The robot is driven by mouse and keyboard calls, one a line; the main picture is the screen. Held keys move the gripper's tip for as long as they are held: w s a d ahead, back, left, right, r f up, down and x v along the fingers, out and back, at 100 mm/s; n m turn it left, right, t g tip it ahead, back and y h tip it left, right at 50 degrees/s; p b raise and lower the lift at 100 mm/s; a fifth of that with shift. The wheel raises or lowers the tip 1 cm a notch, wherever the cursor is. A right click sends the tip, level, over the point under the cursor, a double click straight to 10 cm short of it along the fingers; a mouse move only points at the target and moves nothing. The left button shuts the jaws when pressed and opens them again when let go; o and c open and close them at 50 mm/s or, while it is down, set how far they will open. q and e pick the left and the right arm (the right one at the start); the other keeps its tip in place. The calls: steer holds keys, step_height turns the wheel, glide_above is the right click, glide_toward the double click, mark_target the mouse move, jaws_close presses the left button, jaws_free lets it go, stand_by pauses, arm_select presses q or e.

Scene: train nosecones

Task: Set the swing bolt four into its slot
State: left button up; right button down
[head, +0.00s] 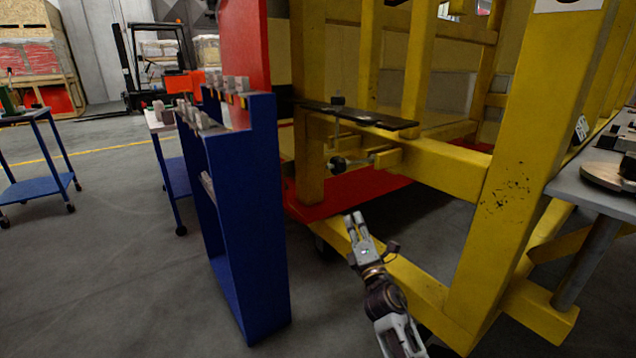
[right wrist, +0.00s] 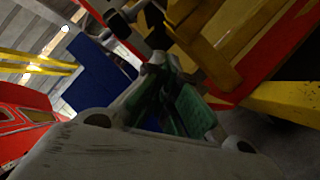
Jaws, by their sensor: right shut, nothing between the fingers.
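A swing bolt with a dark round knob (head: 338,165) and a thin rod sticks out beside the yellow post, below a black plate (head: 372,117) on the yellow frame. I cannot tell whether it is bolt four, and its slot is not clear. My right gripper (head: 355,219) is below and slightly right of the knob, apart from it, in front of the red base. Its fingers are shut and empty. The fingers also show close up in the right wrist view (right wrist: 163,66), with the dark bolt end (right wrist: 118,24) perhaps beyond them. My left gripper is out of view.
A blue rack (head: 245,200) with several small grey parts on top stands left of my right gripper. The yellow frame (head: 440,168) and red base (head: 380,185) stand close behind it. A grey table (head: 600,190) is at right.

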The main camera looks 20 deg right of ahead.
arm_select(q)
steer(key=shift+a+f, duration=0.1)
arm_select(e)
steer(key=a+n+y, duration=0.1)
steer(key=n+y, duration=0.1)
steer(key=n, duration=0.2)
steer(key=a+n+y, duration=0.2)
steer(key=n, duration=0.2)
steer(key=a+r+n+y, duration=0.1)
steer(key=a+n+y, duration=0.1)
steer(key=n, duration=0.2)
steer(key=shift+s+a+r+n, duration=0.1)
steer(key=shift+s+a+n, duration=0.1)
steer(key=shift+n, duration=0.1)
steer(key=shift+w, duration=0.1)
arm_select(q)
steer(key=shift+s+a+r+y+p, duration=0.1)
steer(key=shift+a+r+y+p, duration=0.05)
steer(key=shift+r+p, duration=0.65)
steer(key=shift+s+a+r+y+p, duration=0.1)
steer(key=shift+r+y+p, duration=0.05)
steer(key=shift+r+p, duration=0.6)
arm_select(e)
steer(key=w+r, duration=0.7)
steer(key=w, duration=0.1)
steer(key=shift+w+a+r, duration=0.2)
steer(key=shift+a+r, duration=0.2)
